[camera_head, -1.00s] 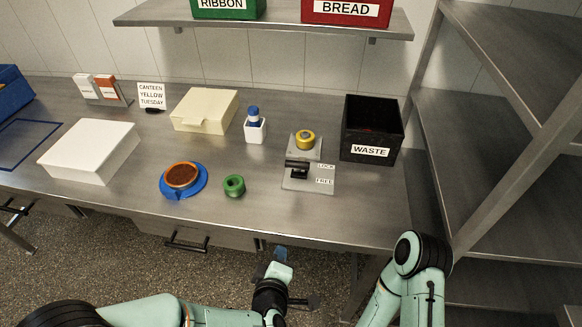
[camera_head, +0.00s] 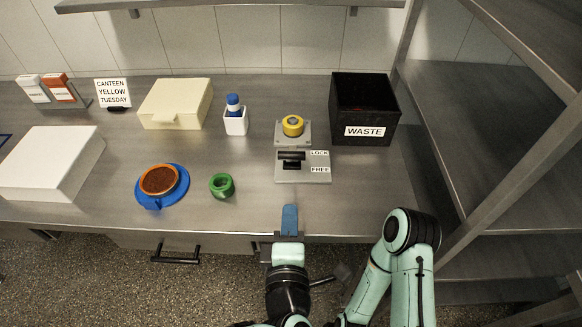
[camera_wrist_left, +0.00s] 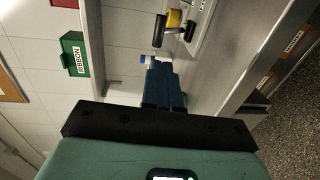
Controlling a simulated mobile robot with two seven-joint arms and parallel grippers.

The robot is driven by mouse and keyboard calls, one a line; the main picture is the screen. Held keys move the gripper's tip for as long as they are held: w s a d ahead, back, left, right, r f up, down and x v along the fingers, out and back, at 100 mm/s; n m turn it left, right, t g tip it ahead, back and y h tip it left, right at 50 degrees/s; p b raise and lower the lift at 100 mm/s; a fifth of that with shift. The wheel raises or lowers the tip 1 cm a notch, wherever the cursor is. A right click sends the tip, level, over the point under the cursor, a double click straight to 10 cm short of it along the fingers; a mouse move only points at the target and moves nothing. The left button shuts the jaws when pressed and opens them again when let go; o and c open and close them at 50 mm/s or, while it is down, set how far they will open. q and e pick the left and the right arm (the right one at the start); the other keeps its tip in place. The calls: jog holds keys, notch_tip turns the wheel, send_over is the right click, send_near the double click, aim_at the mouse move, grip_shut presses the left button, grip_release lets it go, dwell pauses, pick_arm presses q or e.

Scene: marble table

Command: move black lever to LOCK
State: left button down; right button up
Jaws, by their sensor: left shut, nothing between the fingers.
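The black lever (camera_head: 292,159) sits on a grey metal plate (camera_head: 303,177) on the table in the head view. The labels LOCK (camera_head: 319,153) and FREE (camera_head: 320,169) are at the plate's right side, LOCK farther back. The lever's handle is a horizontal black bar; which label it is set to is hard to tell. In the left wrist view the lever (camera_wrist_left: 160,30) shows beyond the fingers. My left gripper (camera_head: 289,220) has its blue fingers shut and empty, in front of the plate near the table's front edge, apart from the lever. My right gripper is not visible.
A yellow round part (camera_head: 293,125) stands on a block behind the lever. The black WASTE bin (camera_head: 364,105) is at the right back. A metal shelf rack (camera_head: 480,130) borders the right.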

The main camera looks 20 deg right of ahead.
aim_at(292, 159)
pick_arm(q)
jog(key=x, duration=1.4)
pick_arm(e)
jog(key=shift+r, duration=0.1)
pick_arm(q)
jog(key=shift+s, duration=0.1)
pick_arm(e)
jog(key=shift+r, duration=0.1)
